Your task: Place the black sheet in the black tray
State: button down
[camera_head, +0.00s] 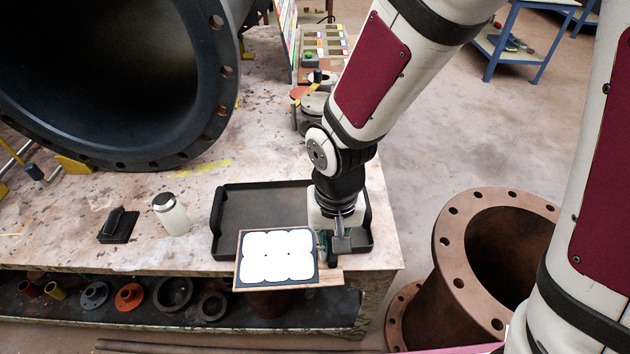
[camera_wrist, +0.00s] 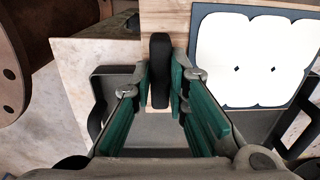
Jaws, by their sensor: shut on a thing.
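A dark sheet (camera_head: 240,270) with a white, rounded-lobed panel on its face lies on a wooden board (camera_head: 330,280). In the wrist view the sheet (camera_wrist: 196,15) is at the upper right, beside a black handle (camera_wrist: 160,65) on the board (camera_wrist: 165,18). My gripper (camera_head: 326,241) is shut on this handle, with green finger pads on both sides (camera_wrist: 161,82). The black tray (camera_head: 232,197) is on the table, below and behind the board. The board covers part of the tray's front edge in the head view; I cannot tell whether they touch.
A white bottle (camera_head: 172,215) and a small black block (camera_head: 118,226) stand left of the tray. A large dark flanged pipe (camera_head: 205,70) is at the back left. A rusty flanged pipe (camera_head: 450,260) stands on the floor to the right. Round parts lie on the shelf below.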

jog(key=w, duration=0.4)
jog(key=w+b, duration=0.1)
jog(key=w, duration=0.3)
jog(key=w+f, duration=0.1)
jog(key=w, duration=0.3)
jog(key=shift+w+d+f+b, duration=0.1)
jog(key=shift+w+d+b, duration=0.05)
jog(key=shift+d+b, duration=0.15)
notch_tip(320, 180, down, 4)
jog(key=shift+w+a+r+b, duration=0.1)
jog(key=shift+r+b, duration=0.15)
jog(key=shift+b, duration=0.45)
jog(key=c, duration=1.6)
grip_release()
jog(key=shift+o, duration=0.2)
notch_tip(320, 180, up, 12)
jog(key=p, duration=0.3)
